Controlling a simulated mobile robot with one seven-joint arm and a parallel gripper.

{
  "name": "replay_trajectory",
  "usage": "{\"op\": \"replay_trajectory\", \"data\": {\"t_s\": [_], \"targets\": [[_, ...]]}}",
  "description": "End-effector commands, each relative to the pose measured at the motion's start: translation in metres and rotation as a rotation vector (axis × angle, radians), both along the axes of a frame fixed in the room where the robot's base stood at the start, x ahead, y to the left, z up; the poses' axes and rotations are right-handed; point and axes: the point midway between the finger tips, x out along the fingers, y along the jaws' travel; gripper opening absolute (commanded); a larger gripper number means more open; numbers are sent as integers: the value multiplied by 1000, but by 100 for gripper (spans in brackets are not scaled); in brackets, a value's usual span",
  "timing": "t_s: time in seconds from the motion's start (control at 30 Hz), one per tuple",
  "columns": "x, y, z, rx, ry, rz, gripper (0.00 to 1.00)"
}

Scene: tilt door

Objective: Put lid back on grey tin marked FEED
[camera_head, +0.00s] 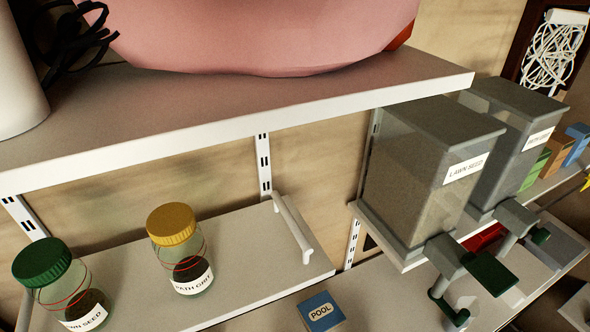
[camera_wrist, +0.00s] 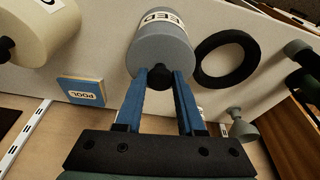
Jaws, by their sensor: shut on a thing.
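The knob appears to belong to the grey lid. The lid and tin look lined up, but I cannot make out a seam, so I cannot tell whether the lid is seated or held just off the rim. The head view shows neither the tin nor my gripper.
A black ring (camera_wrist: 227,58) lies right of the tin. A cream container (camera_wrist: 42,30) with a black knob stands left, with a blue POOL box (camera_wrist: 80,91) nearby. In the head view, the POOL box (camera_head: 321,312), two jars and large grey dispensers (camera_head: 430,165) occupy the shelves.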

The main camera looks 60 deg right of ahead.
Motion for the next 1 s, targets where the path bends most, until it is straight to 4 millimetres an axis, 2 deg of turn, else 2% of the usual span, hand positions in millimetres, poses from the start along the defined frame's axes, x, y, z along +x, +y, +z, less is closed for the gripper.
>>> {"op": "replay_trajectory", "data": {"t_s": [0.9,0.93,1.0], "targets": [[1,0,0,0,-1,0,0],[1,0,0,0,-1,0,39],[0,0,0,0,-1,0,52]]}}
